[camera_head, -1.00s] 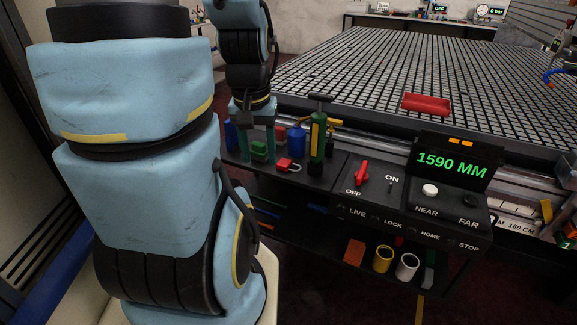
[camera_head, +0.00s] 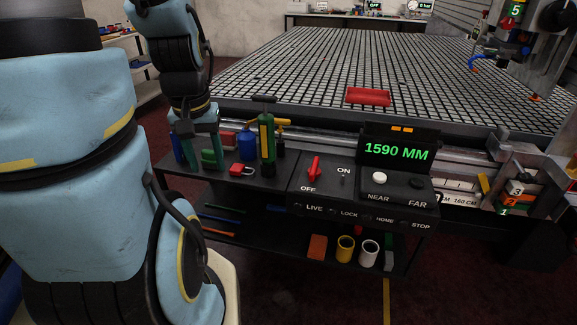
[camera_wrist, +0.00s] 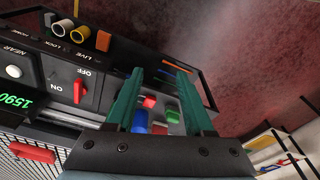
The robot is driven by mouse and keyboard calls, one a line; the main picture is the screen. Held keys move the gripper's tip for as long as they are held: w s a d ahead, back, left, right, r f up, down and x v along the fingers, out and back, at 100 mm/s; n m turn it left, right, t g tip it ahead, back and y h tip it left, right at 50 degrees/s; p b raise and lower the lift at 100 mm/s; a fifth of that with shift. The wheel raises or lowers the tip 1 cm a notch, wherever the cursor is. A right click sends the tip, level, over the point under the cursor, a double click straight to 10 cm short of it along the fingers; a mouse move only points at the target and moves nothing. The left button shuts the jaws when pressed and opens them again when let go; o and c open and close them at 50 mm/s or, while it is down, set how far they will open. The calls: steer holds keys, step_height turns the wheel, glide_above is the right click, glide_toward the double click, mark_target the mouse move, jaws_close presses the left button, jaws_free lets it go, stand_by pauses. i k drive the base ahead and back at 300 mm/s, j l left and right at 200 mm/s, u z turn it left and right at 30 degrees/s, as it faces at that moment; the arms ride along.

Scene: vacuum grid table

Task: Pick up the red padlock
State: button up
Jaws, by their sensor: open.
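The red padlock (camera_head: 241,170) lies on the dark bench top near its front edge, left of the control box. It also shows in the wrist view (camera_wrist: 149,102), between the fingers' outlines and beyond them. My gripper (camera_head: 202,156) is open and points down, to the left of the padlock in the head view, with no contact visible. Its teal fingers stand wide apart in the wrist view (camera_wrist: 160,73) and hold nothing. A green block (camera_head: 209,158) shows by the fingers. I cannot tell how high the fingertips are above the bench.
A green bottle-like tool (camera_head: 267,138) stands just right of the padlock. A blue bottle (camera_head: 247,146) and a red block (camera_head: 228,139) are behind it. The control box (camera_head: 360,190) with a red switch is to the right. The grid table (camera_head: 330,75) lies behind.

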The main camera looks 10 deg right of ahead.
mark_target(237, 168)
steer(key=i+l+u, duration=0.1)
steer(key=l+u, duration=0.15)
steer(key=u, duration=0.15)
steer(key=i+l+u, duration=0.1)
steer(key=l+u, duration=0.15)
steer(key=u, duration=0.15)
steer(key=l+u, duration=0.25)
steer(key=u, duration=0.15)
